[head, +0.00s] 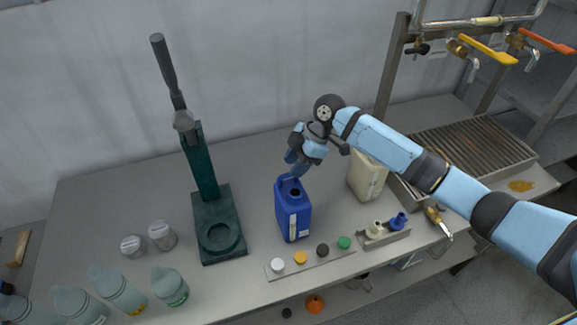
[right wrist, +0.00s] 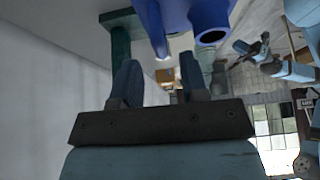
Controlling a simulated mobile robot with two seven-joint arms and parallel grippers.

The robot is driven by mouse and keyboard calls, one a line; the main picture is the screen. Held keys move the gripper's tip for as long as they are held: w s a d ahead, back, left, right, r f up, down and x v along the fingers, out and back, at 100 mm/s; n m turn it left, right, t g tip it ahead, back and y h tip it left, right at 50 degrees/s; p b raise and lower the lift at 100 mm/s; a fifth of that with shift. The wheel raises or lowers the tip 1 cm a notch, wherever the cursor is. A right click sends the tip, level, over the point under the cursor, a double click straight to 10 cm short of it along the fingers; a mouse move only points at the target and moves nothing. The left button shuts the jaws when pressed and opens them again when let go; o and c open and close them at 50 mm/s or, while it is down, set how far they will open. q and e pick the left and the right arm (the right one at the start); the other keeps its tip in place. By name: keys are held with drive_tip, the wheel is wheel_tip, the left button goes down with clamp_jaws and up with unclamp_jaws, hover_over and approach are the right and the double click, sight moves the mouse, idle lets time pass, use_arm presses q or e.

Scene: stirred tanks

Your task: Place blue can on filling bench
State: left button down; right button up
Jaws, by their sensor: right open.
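The blue can (head: 293,213) stands upright on the grey bench top (head: 130,195), with its open neck facing up and a pale label on its side. My right gripper (head: 297,168) is at the top of the can, by its handle. In the right wrist view, its two fingers (right wrist: 160,82) are apart, with the blue can (right wrist: 175,15) just beyond them. Nothing clearly sits between the fingers, and I cannot tell whether they touch the handle. Light-blue arm parts of mine show at the right of the wrist view, but the left gripper's jaws cannot be made out.
A green press (head: 203,170) stands left of the can. A cream can (head: 367,178) is close on its right. A strip of caps (head: 311,260) and a small tray of nozzles (head: 384,239) lie in front. A slatted grate (head: 470,150) sits under taps at right. Several bottles stand front left.

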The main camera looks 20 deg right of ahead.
use_arm(q)
drive_tip(key=shift+s+r+n+p, duration=0.2)
drive_tip(key=shift+r+n+p, duration=0.1)
use_arm(e)
drive_tip(key=v, duration=0.7)
drive_tip(key=shift+r, duration=0.25)
use_arm(q)
drive_tip(key=shift+w+r, duration=0.2)
drive_tip(key=shift+r, duration=0.05)
use_arm(e)
drive_tip(key=shift+d, duration=0.15)
use_arm(q)
drive_tip(key=shift+d, duration=0.1)
